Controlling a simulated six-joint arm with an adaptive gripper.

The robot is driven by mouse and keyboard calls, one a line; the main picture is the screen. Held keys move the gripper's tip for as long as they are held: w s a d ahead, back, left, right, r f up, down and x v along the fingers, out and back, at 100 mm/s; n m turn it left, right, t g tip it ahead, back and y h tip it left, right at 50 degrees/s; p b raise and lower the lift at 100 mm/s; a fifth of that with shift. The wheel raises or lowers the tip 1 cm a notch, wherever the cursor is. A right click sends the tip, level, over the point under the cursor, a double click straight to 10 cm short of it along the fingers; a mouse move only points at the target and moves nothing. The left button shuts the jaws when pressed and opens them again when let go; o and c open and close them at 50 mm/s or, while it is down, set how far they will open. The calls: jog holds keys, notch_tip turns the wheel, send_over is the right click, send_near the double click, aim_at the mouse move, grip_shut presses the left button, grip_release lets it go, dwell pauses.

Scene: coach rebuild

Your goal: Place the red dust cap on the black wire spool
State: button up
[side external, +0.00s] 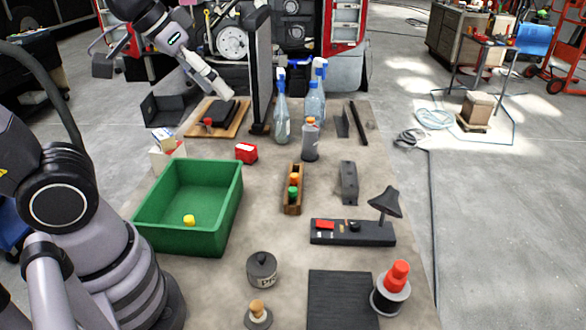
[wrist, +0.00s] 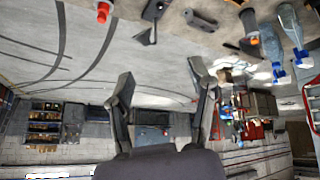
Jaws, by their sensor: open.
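The black wire spool (side external: 388,302), with pale flanges, stands at the front right of the table in the side view, at the right edge of a black ribbed mat. The red dust cap (side external: 397,274) sits on top of the spool and looks slightly tilted. In the wrist view the red cap (wrist: 103,12) shows at the top edge; the spool is mostly cut off. My gripper (wrist: 162,80) is open, with nothing between its fingers, and is well apart from cap and spool. My arm's end is at the upper left of the side view.
A green bin (side external: 150,232) holds a yellow piece. Spray bottles (side external: 282,115) stand at the back. A wooden rack (side external: 291,205), a black panel with a lamp-shaped part (side external: 386,203) and a dark jar (side external: 262,268) stand between. The black mat (side external: 340,302) is bare.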

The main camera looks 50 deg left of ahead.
jog(key=s+a+g+y, duration=0.1)
jog(key=s+a, duration=0.3)
jog(key=s, duration=0.3)
jog(key=shift+s+a+n+y, duration=0.25)
jog(key=shift+a+n+y, duration=0.05)
jog(key=shift+a+y, duration=0.1)
dwell(0.6)
